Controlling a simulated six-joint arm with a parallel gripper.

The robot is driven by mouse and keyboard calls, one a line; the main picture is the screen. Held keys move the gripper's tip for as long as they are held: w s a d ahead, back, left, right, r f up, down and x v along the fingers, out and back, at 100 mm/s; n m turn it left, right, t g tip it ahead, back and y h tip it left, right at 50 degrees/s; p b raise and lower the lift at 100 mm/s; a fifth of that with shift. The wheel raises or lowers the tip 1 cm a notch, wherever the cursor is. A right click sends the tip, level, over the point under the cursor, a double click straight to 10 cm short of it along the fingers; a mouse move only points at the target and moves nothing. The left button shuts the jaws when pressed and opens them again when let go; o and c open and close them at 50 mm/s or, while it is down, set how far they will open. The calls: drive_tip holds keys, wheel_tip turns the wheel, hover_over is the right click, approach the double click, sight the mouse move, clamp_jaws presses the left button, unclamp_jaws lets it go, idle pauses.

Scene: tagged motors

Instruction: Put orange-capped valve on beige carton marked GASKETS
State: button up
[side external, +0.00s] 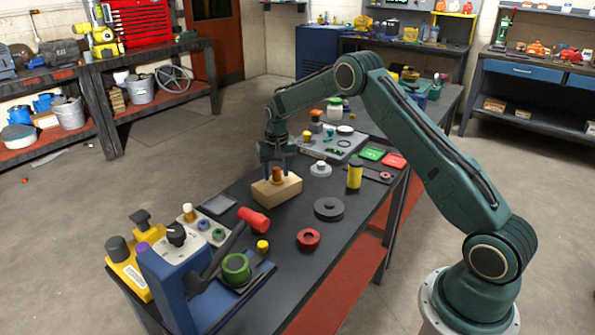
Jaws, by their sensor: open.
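The beige carton (289,192) lies on the dark bench top, near its left edge in the side external view. Its marking is not legible at this size. A small orange-brown capped piece (277,175), which looks like the orange-capped valve, stands upright on top of the carton. My gripper (277,172) points down directly above the carton, with its fingers open on either side of the piece. The fingers partly frame the piece, and I cannot tell whether they touch it. The lower part of the valve is too small to make out.
A yellow cylinder (355,175), black disc (329,210), red ring (308,239) and grey-white knob (320,169) stand right of the carton. A red cylinder (254,220) and blue fixture (168,288) are nearer the front. A grey tray (318,150) lies behind. Bare bench surrounds the carton's front.

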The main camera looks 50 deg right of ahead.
sight(278, 183)
wheel_tip(278, 183, up, 12)
drive_tip(key=s, duration=0.1)
drive_tip(key=shift+a+f, duration=0.15)
drive_tip(key=shift+a, duration=0.25)
drive_tip(key=shift+s, duration=0.15)
idle(0.4)
drive_tip(key=s+a+r+n+t, duration=0.1)
drive_tip(key=s+a+r+n, duration=0.1)
drive_tip(key=s+a+r, duration=0.45)
drive_tip(key=s+a+r+n+t, duration=0.1)
drive_tip(key=s+a+r, duration=0.3)
drive_tip(key=s+r, duration=0.6)
drive_tip(key=s+a+f+n+t, duration=0.1)
drive_tip(key=s+a+n, duration=0.1)
drive_tip(key=s, duration=0.9)
drive_tip(key=s+a+f+n+t, duration=0.1)
drive_tip(key=s+a, duration=0.3)
drive_tip(key=s, duration=0.8)
drive_tip(key=shift+a+f+n+y, duration=0.35)
drive_tip(key=shift+f+n+y, duration=0.05)
drive_tip(key=shift+f, duration=0.2)
